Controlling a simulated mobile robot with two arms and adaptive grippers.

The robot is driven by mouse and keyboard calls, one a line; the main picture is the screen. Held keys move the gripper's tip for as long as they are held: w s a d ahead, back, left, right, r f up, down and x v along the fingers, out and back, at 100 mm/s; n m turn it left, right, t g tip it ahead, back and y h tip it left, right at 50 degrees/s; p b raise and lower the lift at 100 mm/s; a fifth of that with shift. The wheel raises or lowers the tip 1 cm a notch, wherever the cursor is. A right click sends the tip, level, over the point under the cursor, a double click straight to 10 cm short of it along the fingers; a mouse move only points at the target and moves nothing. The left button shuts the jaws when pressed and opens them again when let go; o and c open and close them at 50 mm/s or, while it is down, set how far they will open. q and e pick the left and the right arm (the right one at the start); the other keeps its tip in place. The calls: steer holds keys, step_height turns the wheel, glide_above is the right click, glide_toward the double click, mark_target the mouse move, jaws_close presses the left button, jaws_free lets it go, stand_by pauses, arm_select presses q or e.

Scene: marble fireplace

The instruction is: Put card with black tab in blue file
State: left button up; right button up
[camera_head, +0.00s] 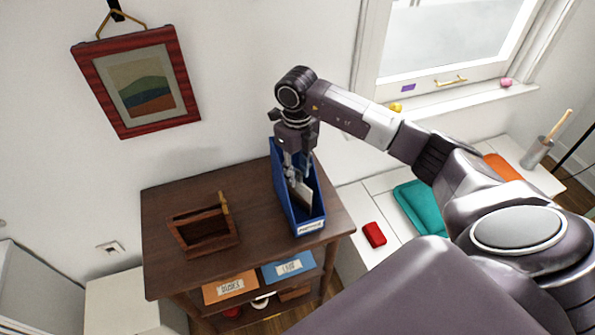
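The blue file (279,188) is a tall open box standing on the right side of the dark wooden table (161,223). It has a white label on its front. My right gripper (294,178) points down into the top of the file. A pale flat card (303,195) shows inside the file, just below the fingers. The fingers seem to be at the card's upper edge, but I cannot tell whether they still grip it. No black tab can be made out. My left gripper is out of view.
A wooden holder (190,246) stands on the table's left side. Orange (231,287) and blue (289,267) labelled pieces show at the table's front. A red box (374,234) and teal cushion (411,204) lie on the white bench to the right. A framed picture (137,82) hangs behind.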

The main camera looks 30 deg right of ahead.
steer(key=shift+r, duration=0.5)
step_height(320, 180, up, 11)
steer(key=b, duration=0.3)
steer(key=shift+r, duration=0.2)
